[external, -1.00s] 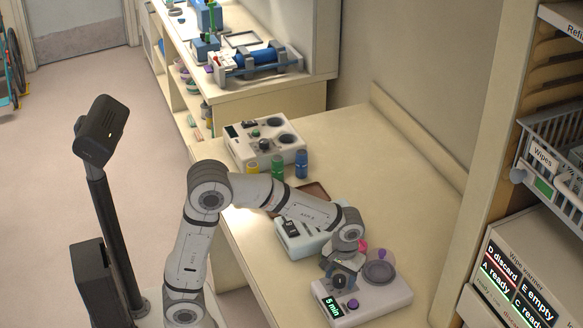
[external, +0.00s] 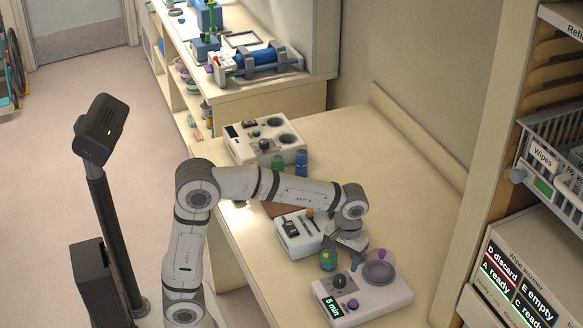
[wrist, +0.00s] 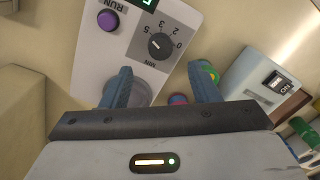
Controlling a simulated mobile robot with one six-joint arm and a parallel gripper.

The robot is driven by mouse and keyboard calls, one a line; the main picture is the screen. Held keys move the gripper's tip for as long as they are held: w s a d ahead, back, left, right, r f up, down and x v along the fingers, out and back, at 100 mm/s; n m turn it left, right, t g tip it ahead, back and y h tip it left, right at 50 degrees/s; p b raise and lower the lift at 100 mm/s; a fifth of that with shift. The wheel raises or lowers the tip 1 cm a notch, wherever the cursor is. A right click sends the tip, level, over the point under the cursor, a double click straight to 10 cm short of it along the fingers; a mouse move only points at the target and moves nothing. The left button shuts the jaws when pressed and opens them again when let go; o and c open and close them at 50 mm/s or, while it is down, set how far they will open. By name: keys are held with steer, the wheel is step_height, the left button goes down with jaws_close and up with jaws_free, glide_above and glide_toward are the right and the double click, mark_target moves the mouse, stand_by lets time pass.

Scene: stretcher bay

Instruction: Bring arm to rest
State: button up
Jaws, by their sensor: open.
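My gripper (external: 347,240) is open, with nothing seen between its fingers. In the external view it hangs just above the back of the white timer device (external: 385,297). In the wrist view its two blue fingers (wrist: 160,82) stand apart over the same device. The device has a "5 min" display, a black dial (external: 338,281), a purple button (external: 353,304) and a round well under a clear cover (external: 380,270). My arm is bent, reaching out over the bench.
A green vial with a yellow mark (external: 328,261) stands beside the timer device. A pale switch box (external: 298,238) is left of it. Further back are a green vial (external: 277,163), a blue vial (external: 301,163) and a two-well device (external: 250,150). The bench's right side (external: 400,160) is clear.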

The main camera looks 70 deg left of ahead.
steer(key=s+a+f+m+t, duration=0.1)
steer(key=s+a+f+m, duration=0.1)
steer(key=s, duration=0.7)
steer(key=s+a+f+m+t, duration=0.1)
steer(key=s+a+m, duration=0.3)
steer(key=s, duration=0.5)
steer(key=a, duration=0.2)
steer(key=shift+s+a+f+t, duration=0.2)
steer(key=shift+a+f+t, duration=0.15)
steer(key=shift+a+t, duration=0.05)
stand_by(1.1)
